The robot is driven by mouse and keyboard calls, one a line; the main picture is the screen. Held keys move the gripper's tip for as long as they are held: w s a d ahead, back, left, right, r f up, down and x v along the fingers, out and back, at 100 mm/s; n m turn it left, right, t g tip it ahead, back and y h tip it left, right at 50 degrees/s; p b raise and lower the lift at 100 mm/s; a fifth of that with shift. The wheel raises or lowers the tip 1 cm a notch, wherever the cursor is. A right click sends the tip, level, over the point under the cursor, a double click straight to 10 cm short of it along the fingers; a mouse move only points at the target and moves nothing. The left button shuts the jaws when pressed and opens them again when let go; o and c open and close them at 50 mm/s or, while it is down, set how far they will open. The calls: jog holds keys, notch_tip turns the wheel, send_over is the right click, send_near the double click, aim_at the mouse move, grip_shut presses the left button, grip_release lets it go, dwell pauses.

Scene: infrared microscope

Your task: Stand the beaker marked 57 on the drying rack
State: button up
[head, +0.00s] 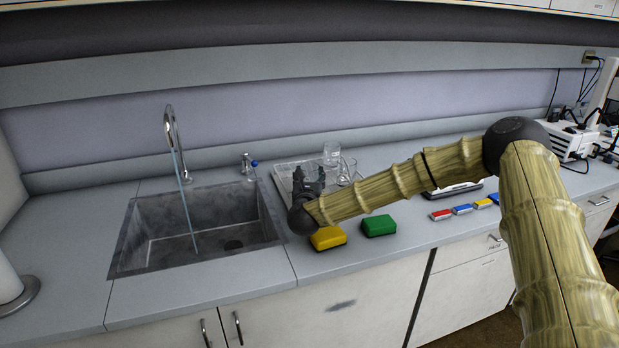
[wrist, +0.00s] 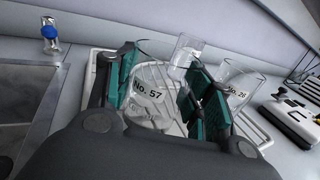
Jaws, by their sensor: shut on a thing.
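The beaker marked No. 57 (wrist: 146,103) is clear glass and sits between the teal pads of my gripper (wrist: 163,100) in the wrist view. The gripper is shut on it. The light drying rack (wrist: 258,131) lies beneath and behind the beaker; I cannot tell whether the beaker touches it. In the head view my gripper (head: 309,180) is over the rack (head: 285,172), and the held beaker is hidden there.
A beaker marked 26 (wrist: 238,88) stands right of my gripper, and another glass beaker (head: 332,154) stands behind. The sink (head: 200,235) with running tap is at left. Yellow (head: 328,238) and green (head: 379,226) sponges lie in front of the rack.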

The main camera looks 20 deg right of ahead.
jog(key=shift+f, duration=0.15)
jog(key=o, duration=1)
jog(key=shift+o, duration=0.2)
jog(key=shift+r, duration=0.2)
jog(key=v, duration=1.2)
jog(key=shift+b, duration=0.4)
